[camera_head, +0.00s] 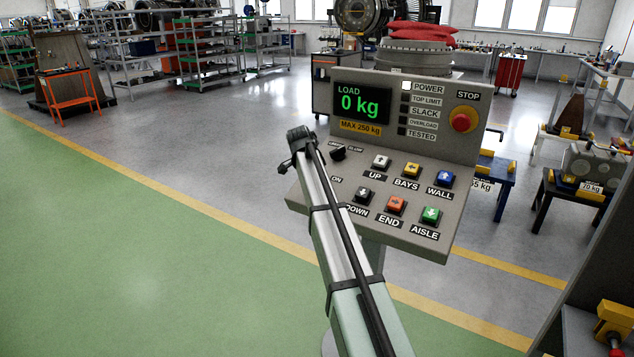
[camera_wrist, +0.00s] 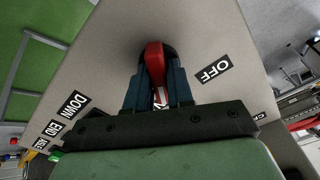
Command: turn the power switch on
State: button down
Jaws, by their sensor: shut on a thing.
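The power switch has a red handle (camera_wrist: 154,62) in a dark round recess on the grey control panel (camera_wrist: 115,45). In the wrist view my gripper (camera_wrist: 158,88) is shut on the handle, one dark finger on each side. An OFF label (camera_wrist: 215,69) lies right of the handle. A white mark with partly hidden lettering shows between the fingers. In the head view my gripper (camera_head: 299,139) is at the panel's left edge and my arm covers the switch. An ON label (camera_head: 336,180) shows beside the arm. The POWER lamp (camera_head: 407,86) is white and looks lit.
The display (camera_head: 361,102) reads 0 kg. A black knob (camera_head: 338,153), several coloured push buttons (camera_head: 396,204) and a red STOP button (camera_head: 462,120) are on the same panel, close to my arm. Open green floor (camera_head: 120,240) lies to the left.

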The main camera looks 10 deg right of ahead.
jog(key=shift+m, duration=0.4)
jog(key=c, duration=1.1)
grip_release()
jog(key=v, duration=1.4)
